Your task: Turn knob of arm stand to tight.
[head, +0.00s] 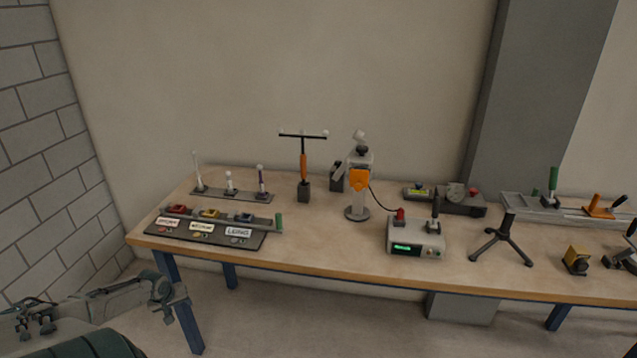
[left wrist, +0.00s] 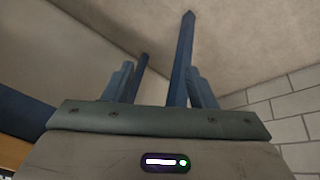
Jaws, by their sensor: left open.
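What looks like the arm stand (head: 356,200) is a pale column on a round dark base, near the middle of the table. An orange part (head: 359,180) is on its front, and a small dark piece near its top may be the knob (head: 362,150); its setting is too small to read. My left gripper (head: 180,292) is low at the left, in front of the table's left leg and far from the stand. It is open and empty; its two fingers also show in the left wrist view (left wrist: 160,85). My right gripper is out of view.
The wooden table (head: 330,268) has blue legs (head: 188,326), one close to my left gripper. A labelled dark board (head: 200,240) lies at the table's left. A control box (head: 415,238) stands right of the stand, with a black tripod (head: 503,242) beyond it.

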